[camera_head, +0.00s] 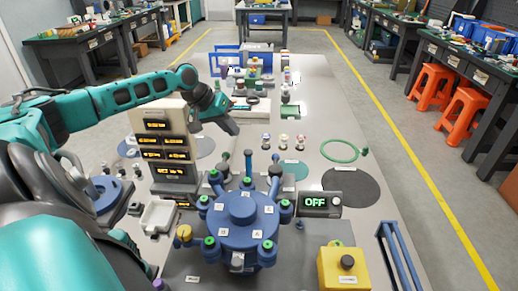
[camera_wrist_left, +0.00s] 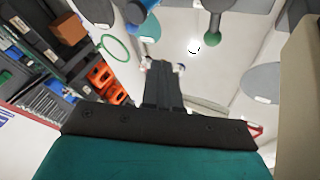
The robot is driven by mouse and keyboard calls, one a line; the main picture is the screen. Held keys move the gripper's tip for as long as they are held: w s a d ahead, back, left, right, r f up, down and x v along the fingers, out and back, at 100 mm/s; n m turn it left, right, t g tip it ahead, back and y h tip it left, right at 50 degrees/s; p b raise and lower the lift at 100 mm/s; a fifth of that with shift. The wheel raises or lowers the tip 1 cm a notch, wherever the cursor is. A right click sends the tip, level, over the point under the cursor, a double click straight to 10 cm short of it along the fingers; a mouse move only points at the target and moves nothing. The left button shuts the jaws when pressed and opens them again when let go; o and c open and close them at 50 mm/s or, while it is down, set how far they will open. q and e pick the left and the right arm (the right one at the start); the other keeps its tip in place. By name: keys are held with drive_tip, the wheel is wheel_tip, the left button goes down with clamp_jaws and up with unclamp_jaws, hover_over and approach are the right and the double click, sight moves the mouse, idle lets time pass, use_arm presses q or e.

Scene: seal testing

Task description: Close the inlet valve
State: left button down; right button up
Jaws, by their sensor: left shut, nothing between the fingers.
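A blue round manifold (camera_head: 240,216) stands at the front middle, with several arms around it ending in green-topped fittings. I cannot tell which fitting is the inlet valve, as the labels are too small to read. My left gripper (camera_head: 198,124) is above the bench behind the manifold, beside the beige display panel (camera_head: 160,137). In the left wrist view, its fingers (camera_wrist_left: 163,85) are together and empty, apart from the green-ended rod (camera_wrist_left: 212,25). My right gripper is not in view.
A small display (camera_head: 319,204) reading OFF stands right of the manifold. A yellow button box (camera_head: 343,268) is at the front right. A green ring (camera_head: 339,151) and dark round mats (camera_head: 351,187) lie on the right. A white tray (camera_head: 159,215) is left.

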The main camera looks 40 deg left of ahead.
sight(275, 168)
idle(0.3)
use_arm(q)
drive_tip(key=w+d+f, duration=0.5)
drive_tip(key=w+f, duration=0.2)
drive_tip(key=f, duration=0.2)
drive_tip(key=shift+d, duration=0.3)
